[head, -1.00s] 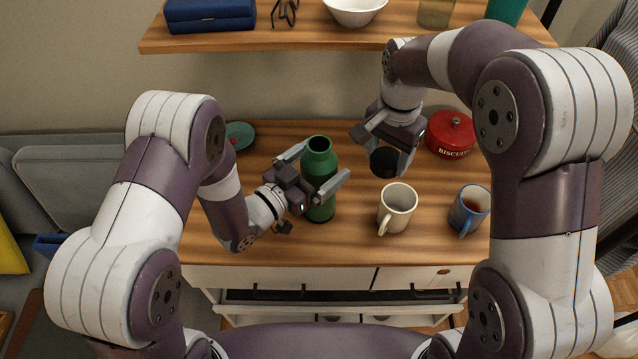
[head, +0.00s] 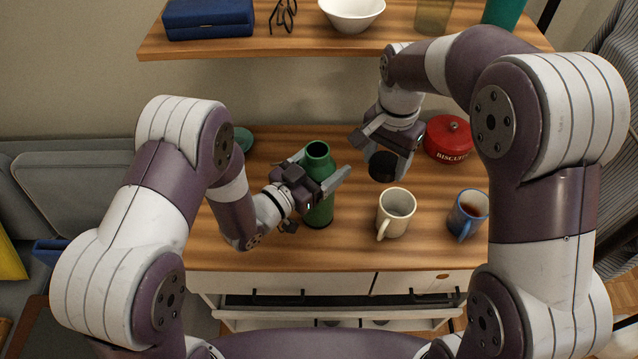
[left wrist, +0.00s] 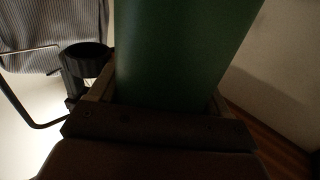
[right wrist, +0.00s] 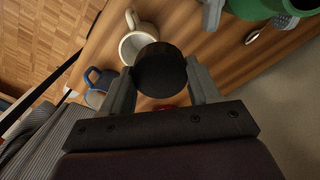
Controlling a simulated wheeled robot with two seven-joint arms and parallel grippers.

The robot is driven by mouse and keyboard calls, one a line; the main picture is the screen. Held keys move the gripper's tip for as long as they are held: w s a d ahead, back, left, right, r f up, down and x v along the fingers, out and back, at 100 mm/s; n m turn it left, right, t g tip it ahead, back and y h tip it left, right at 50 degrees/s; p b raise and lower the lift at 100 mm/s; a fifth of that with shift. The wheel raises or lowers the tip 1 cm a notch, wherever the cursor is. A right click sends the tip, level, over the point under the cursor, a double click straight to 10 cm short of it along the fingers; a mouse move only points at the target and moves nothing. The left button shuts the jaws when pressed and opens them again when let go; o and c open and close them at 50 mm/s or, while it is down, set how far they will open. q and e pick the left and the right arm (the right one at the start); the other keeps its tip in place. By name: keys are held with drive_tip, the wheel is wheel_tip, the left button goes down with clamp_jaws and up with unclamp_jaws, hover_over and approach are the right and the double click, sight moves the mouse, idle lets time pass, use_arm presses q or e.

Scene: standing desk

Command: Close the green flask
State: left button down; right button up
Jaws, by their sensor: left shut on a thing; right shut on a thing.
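The green flask (head: 319,213) stands upright on the desk with its mouth open at the top. My left gripper (head: 324,180) is shut on the flask's upper body, and its green side fills the left wrist view (left wrist: 182,50). My right gripper (head: 381,160) is shut on a black round lid (head: 383,166), held to the right of the flask and apart from it. The lid sits between both fingers in the right wrist view (right wrist: 159,70). The flask's shoulder is partly hidden by the left fingers.
A cream mug (head: 396,212) and a blue mug (head: 467,213) stand at the front right. A red biscuit tin (head: 448,138) is behind them, and a small teal dish (head: 243,138) lies at the back left. A shelf (head: 300,45) with a white bowl (head: 351,12) hangs above.

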sight(324, 144)
use_arm(q)
drive_tip(key=shift+r, duration=0.15)
drive_tip(key=shift+r+p, duration=0.5)
drive_tip(key=shift+r, duration=4.35)
drive_tip(key=shift+s, duration=0.1)
